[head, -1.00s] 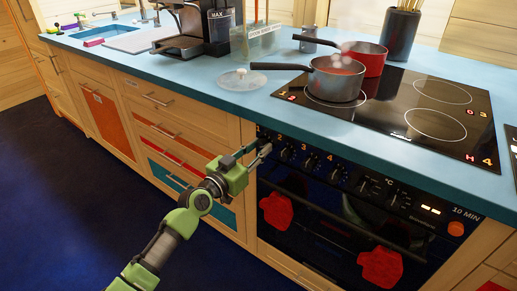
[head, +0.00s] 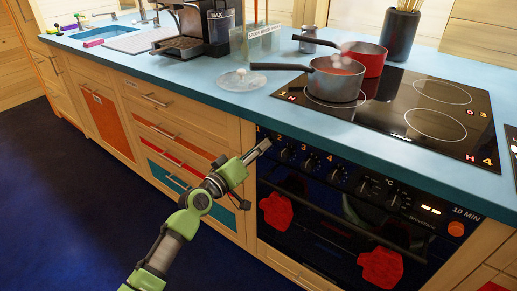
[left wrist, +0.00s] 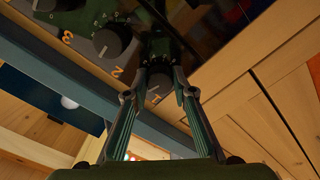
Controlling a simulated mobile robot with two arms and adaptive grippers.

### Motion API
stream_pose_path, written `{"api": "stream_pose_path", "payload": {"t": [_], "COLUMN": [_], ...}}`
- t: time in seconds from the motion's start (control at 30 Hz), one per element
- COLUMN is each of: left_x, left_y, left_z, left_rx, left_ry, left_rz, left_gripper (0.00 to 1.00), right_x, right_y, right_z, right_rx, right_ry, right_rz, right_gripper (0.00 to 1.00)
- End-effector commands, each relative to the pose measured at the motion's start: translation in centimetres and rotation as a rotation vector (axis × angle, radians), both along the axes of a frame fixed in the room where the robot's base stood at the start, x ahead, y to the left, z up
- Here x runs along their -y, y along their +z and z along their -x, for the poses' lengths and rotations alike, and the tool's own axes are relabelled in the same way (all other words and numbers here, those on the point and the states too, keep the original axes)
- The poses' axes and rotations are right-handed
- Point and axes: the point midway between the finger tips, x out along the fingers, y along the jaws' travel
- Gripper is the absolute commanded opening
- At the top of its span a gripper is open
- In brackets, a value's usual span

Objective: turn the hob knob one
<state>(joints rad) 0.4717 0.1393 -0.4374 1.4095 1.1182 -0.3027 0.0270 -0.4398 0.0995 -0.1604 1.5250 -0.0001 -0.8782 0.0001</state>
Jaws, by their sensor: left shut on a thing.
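The black oven front (head: 350,200) carries a row of dark knobs under the hob. My left gripper (head: 265,146) is at the left end of this row, and its fingers hide knob one in the head view. In the left wrist view, the two fingers (left wrist: 163,75) are closed around the dark knob one (left wrist: 158,50), with an orange figure 1 just below it. Knob two (left wrist: 110,41) and an orange 2 are beside it on the left. Knob two also shows in the head view (head: 286,155), right of my fingertips. My right gripper is not in view.
A grey saucepan (head: 337,82) and a red pan (head: 366,58) stand on the black glass hob (head: 430,115). A glass lid (head: 240,81) lies on the blue worktop (head: 190,70). Red mitts (head: 276,212) hang on the oven front. The floor at left is clear.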

Motion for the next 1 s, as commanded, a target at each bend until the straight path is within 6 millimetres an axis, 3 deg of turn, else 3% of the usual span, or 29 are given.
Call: {"api": "stream_pose_path", "payload": {"t": [0.4,1.0], "left_x": [0.1,0.0], "left_y": [-0.1,-0.1], "left_z": [0.1,0.0], "left_rx": [-0.13,-0.154], "left_ry": [-0.001,-0.001], "left_rz": [0.176,0.208], "left_gripper": [0.03,0.03], "right_x": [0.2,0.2], "right_y": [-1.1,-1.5], "right_z": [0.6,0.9], "right_rx": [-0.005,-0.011], "right_ry": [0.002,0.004], "right_rz": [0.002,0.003], "right_gripper": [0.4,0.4]}}
